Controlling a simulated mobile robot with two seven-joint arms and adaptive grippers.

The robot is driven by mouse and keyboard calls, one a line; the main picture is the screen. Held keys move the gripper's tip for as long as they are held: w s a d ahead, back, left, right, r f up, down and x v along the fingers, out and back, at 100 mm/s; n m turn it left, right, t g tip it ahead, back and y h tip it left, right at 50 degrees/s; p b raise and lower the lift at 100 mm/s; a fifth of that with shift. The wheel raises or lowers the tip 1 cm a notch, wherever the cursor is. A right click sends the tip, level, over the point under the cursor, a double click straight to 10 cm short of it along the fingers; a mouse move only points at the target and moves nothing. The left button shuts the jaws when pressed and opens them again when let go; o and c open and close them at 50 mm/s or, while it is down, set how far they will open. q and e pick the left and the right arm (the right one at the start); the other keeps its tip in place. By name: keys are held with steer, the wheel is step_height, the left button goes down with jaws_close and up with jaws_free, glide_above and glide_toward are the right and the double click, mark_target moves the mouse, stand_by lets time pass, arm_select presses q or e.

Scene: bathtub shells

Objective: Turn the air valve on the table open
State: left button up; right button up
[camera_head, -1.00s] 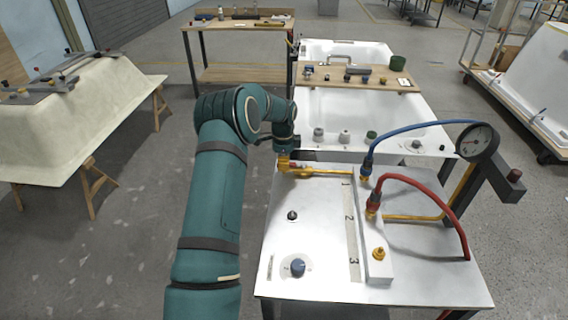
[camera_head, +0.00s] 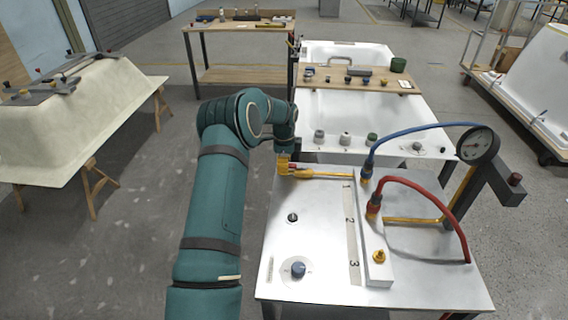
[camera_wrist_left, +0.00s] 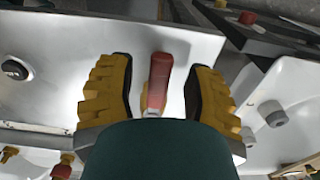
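The air valve (camera_head: 297,170) sits at the left end of a yellow pipe (camera_head: 330,175) on the far left part of the white table (camera_head: 315,215). Its red handle (camera_wrist_left: 159,82) shows in the left wrist view. My left gripper (camera_head: 283,168) reaches down at the valve in the head view. In the wrist view its two yellow, black-padded fingers (camera_wrist_left: 157,88) are apart, one on each side of the red handle, with a visible gap on both sides. My right gripper is not in view.
A blue hose (camera_head: 415,129) and a red hose (camera_head: 440,200) rise from a manifold beside a pressure gauge (camera_head: 478,145). A white bathtub shell (camera_head: 350,112) stands behind.

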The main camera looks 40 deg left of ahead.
arm_select(q)
steer(key=shift+r, duration=0.2)
step_height(320, 180, up, 12)
stand_by(0.5)
steer(key=shift+f, duration=0.1)
stand_by(0.3)
